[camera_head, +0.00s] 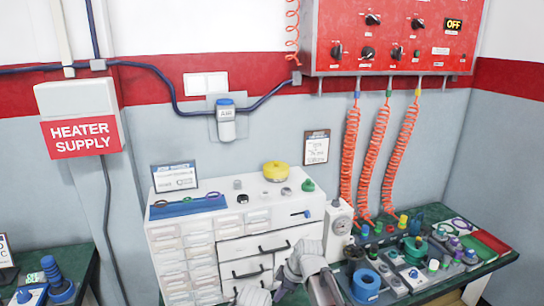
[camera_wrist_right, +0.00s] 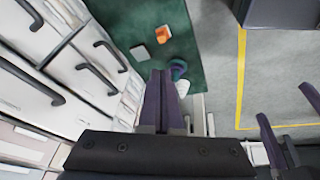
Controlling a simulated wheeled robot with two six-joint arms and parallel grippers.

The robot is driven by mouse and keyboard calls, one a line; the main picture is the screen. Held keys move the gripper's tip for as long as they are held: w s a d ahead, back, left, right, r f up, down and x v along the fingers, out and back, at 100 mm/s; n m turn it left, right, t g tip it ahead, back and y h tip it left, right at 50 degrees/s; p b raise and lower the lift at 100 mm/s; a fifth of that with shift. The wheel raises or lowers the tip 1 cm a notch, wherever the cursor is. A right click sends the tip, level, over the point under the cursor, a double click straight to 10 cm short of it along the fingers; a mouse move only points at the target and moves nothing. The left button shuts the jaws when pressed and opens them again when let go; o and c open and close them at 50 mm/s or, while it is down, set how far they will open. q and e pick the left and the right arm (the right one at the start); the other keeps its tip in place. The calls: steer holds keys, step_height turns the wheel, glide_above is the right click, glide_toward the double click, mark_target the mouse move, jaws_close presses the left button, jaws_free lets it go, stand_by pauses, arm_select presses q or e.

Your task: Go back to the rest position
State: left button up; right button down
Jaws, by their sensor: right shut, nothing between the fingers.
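My right arm (camera_head: 302,262) reaches up at the bottom centre of the head view, in front of the drawer cabinet. My right gripper (camera_head: 326,290) is at the lower edge there and only partly in frame. In the right wrist view its two dark purple fingers (camera_wrist_right: 165,95) are together and hold nothing. My left gripper does not show clearly in the head view. Dark purple finger-like parts stand at the right edge of the wrist view, and I cannot tell for sure whether they are my left gripper.
The white drawer cabinet (camera_head: 183,249) with black handles stands close to my right arm. A green bench (camera_head: 497,256) at right is crowded with fittings and a blue roll (camera_head: 366,284). Red coiled hoses (camera_head: 379,150) hang from the red panel (camera_head: 390,35). Grey floor (camera_wrist_right: 212,60) shows in the wrist view.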

steer(key=s+d+m+g+h, duration=0.1)
steer(key=s+d+m+h, duration=0.1)
steer(key=s+m, duration=0.4)
steer(key=s+d+m+g+h, duration=0.1)
steer(key=s+m+h, duration=0.2)
steer(key=s, duration=1)
steer(key=m, duration=0.3)
steer(key=shift+d+f+p, duration=0.3)
steer(key=shift+d+f, duration=0.05)
steer(key=shift+d, duration=0.05)
steer(key=shift+s, duration=0.1)
